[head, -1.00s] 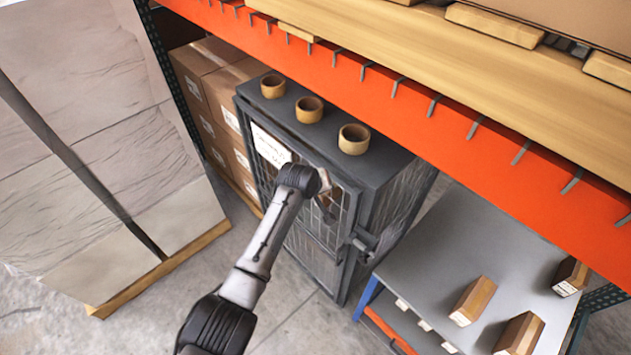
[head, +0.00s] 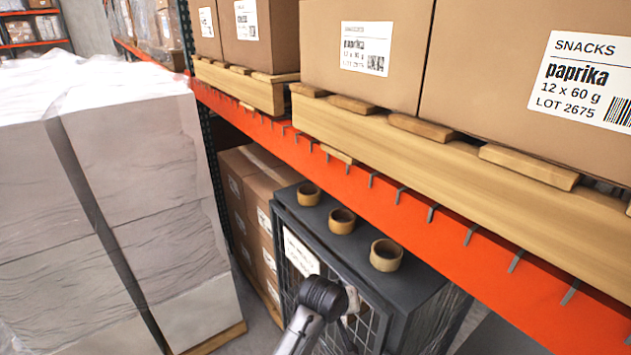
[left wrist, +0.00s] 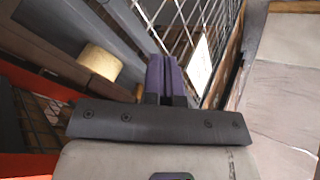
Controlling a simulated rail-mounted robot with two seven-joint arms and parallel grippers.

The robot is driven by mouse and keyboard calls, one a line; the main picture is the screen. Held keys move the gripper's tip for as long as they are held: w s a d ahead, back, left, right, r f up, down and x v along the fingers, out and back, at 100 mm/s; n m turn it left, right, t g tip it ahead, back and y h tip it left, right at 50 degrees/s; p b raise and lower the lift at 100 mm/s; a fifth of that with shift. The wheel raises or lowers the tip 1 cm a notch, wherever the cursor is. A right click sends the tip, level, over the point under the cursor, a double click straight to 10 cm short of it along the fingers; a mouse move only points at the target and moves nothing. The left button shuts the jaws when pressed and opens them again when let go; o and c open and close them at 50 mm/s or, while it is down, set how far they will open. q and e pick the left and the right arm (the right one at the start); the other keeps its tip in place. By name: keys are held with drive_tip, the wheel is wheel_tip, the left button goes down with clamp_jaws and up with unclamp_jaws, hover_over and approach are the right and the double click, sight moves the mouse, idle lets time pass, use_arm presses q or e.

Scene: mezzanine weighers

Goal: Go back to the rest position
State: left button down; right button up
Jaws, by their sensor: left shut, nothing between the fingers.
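My left arm reaches up from the bottom of the head view, its wrist in front of a dark mesh cage (head: 420,300). Its gripper is mostly hidden behind the wrist there. In the left wrist view the left gripper (left wrist: 166,62) shows its two dark purple-grey fingers together, with nothing between them. The cage's mesh front (left wrist: 185,18) lies just beyond the fingers; I cannot tell whether they touch it. My right gripper is in neither view.
Three ring-shaped tan rolls, the nearest here (head: 386,255), stand on the cage top. An orange rack beam (head: 400,205) crosses above, carrying pallets with cartons (head: 362,45). Wrapped pallet stacks (head: 140,170) stand at the left. A white sign (head: 300,252) hangs on the cage.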

use_arm(q)
drive_tip(key=s+a+r+m+t, duration=0.1)
drive_tip(key=a+r+m+t, duration=0.15)
drive_tip(key=r, duration=0.55)
drive_tip(key=s+a+r+m+t, duration=0.1)
drive_tip(key=a+r+m, duration=0.15)
drive_tip(key=r, duration=0.55)
drive_tip(key=s+a+r+t, duration=0.2)
drive_tip(key=s+a, duration=0.2)
drive_tip(key=a, duration=0.1)
drive_tip(key=s+a+f+n+y+p, duration=0.1)
drive_tip(key=s+a+f+p, duration=0.1)
drive_tip(key=s+a+f, duration=0.45)
drive_tip(key=s+a+f+n+y+p, duration=0.1)
drive_tip(key=s+a+f+y+p, duration=0.15)
drive_tip(key=s+a, duration=0.6)
drive_tip(key=s+a+f+g+p, duration=0.1)
drive_tip(key=s+a+f+g, duration=0.1)
drive_tip(key=s+f, duration=0.6)
drive_tip(key=s+a+f+g+p, duration=0.1)
drive_tip(key=s+a+f+g, duration=0.2)
drive_tip(key=s, duration=1.1)
wheel_tip(320, 180, down, 5)
drive_tip(key=shift+s+f+n+g+y, duration=0.15)
drive_tip(key=shift+s+n+g+y, duration=0.2)
drive_tip(key=shift+g, duration=0.9)
